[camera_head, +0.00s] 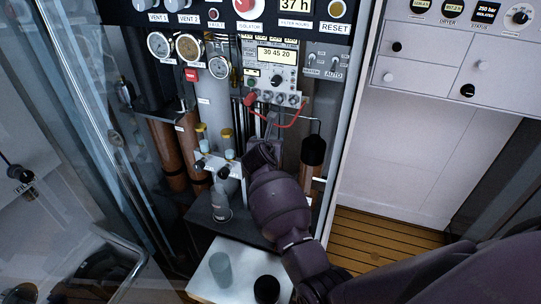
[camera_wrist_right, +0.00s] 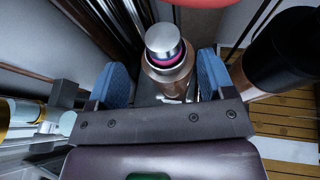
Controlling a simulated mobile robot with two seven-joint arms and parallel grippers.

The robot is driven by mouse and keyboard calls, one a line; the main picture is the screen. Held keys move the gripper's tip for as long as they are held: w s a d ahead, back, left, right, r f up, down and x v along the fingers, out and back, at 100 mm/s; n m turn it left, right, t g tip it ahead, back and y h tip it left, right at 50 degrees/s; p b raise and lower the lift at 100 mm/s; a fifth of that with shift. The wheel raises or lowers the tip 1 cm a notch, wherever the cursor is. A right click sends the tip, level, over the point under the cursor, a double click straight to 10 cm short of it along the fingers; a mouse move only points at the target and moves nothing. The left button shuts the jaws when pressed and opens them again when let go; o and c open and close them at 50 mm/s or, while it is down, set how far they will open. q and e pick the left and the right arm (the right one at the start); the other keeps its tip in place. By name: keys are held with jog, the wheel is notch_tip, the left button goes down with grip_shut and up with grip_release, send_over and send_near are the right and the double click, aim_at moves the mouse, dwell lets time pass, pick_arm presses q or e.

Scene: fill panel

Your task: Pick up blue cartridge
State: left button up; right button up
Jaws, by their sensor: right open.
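My right gripper (camera_head: 270,130) reaches up to the panel front, below the meter with the red lead. In the right wrist view, its two blue-padded fingers (camera_wrist_right: 163,72) are open, on either side of a cylinder (camera_wrist_right: 168,55) with a silver cap, a magenta ring and a copper-brown body. I cannot tell whether the pads touch it. My left gripper is out of view.
A grey container (camera_head: 220,206) stands on a dark shelf. A white surface (camera_head: 204,292) below holds a grey-green cup (camera_head: 220,268) and a black cylinder (camera_head: 266,289). Copper cylinders (camera_head: 168,152) stand at left.

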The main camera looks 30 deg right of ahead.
jog(key=b+x, duration=0.1)
jog(key=x, duration=0.3)
jog(key=shift+d+f, duration=0.2)
jog(key=shift+f, duration=0.1)
jog(key=shift+w+d+b, duration=0.2)
jog(key=shift+w+b, duration=0.05)
jog(key=shift+b, duration=0.05)
grip_shut()
